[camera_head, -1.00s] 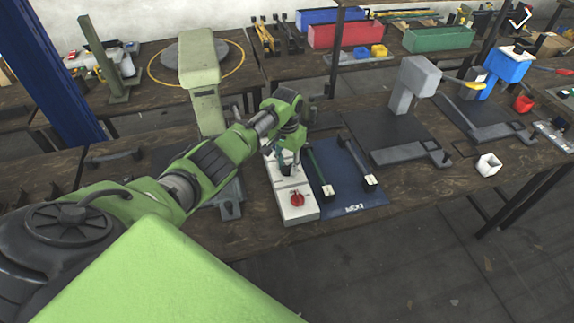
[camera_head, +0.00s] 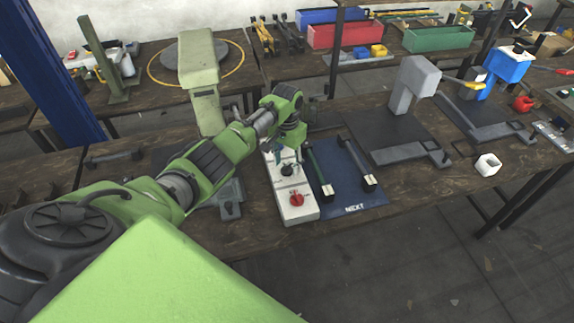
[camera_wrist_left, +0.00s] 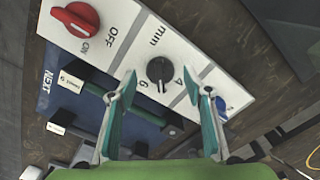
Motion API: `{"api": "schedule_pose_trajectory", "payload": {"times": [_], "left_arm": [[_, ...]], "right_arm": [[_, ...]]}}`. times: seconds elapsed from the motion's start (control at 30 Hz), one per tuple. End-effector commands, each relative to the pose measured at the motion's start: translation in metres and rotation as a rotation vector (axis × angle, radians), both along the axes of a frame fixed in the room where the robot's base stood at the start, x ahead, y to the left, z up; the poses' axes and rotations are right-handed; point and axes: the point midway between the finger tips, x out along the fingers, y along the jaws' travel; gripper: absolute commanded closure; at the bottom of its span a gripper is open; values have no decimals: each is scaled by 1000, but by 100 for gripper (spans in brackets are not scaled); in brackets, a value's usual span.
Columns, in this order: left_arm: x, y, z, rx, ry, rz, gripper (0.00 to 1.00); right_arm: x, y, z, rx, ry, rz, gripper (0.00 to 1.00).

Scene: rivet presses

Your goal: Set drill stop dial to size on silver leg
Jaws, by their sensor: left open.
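The white control panel (camera_head: 299,213) stands on the bench. In the left wrist view it carries a black dial (camera_wrist_left: 160,70) marked "mm", with digits beside it that look like 4 and 6. A light mark sits on the dial's lower side; its exact setting is too small to tell. My left gripper (camera_wrist_left: 165,115) is open, its teal fingers apart and empty, with the dial ahead between them. In the head view it hovers just above the panel (camera_head: 283,155). The silver leg (camera_head: 357,163) lies on the blue mat (camera_head: 350,201), right of the green leg (camera_head: 320,170). My right gripper is out of view.
A red OFF/ON knob (camera_head: 297,199) is at the panel's near end. A pale green press (camera_head: 203,85) stands behind my left arm.

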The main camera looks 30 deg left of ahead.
Motion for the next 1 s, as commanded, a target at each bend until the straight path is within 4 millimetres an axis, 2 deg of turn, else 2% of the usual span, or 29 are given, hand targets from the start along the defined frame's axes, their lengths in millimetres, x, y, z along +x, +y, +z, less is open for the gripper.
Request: {"api": "schedule_pose_trajectory", "payload": {"times": [0.3,0.5,0.7,1.0], "left_arm": [[1,1,66,1,-5,0,54],[1,0,97,0,-3,0,54],[0,0,109,1,-2,0,54],[0,0,109,1,-1,1,54]], "right_arm": [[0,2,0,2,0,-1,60],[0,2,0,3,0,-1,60],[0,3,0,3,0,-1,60],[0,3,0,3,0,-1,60]]}}
